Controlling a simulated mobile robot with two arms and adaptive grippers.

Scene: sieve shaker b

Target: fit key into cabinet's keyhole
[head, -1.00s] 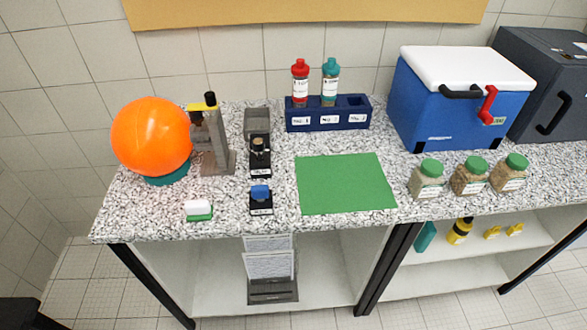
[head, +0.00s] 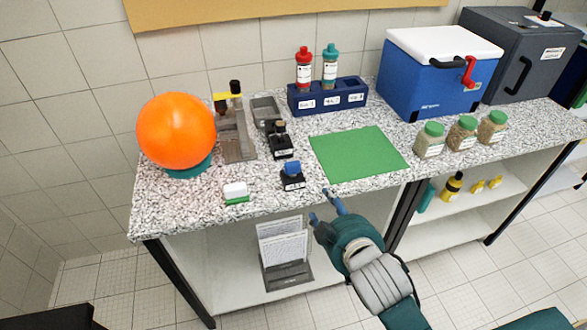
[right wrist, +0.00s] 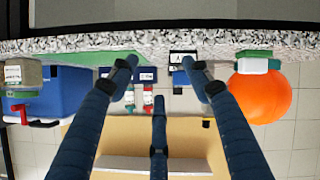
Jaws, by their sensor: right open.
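The dark grey cabinet (head: 500,62) stands at the far right of the counter in the head view. It has a black handle (head: 517,76) and a small label on its front. I cannot make out a keyhole. A small dark item (head: 544,15) with a pale base sits on its top; I cannot tell whether it is the key. My right gripper (head: 320,203) is open and empty at the counter's front edge, well left of the cabinet. Its spread fingers also show in the right wrist view (right wrist: 158,75). My left gripper is not in view.
A blue cooler box (head: 430,80) stands just left of the cabinet, with several green-lidded jars (head: 462,133) in front. A green mat (head: 358,153), stamps (head: 292,178), a bottle rack (head: 328,96), a microscope-like stand (head: 235,130) and an orange ball (head: 176,130) occupy the counter.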

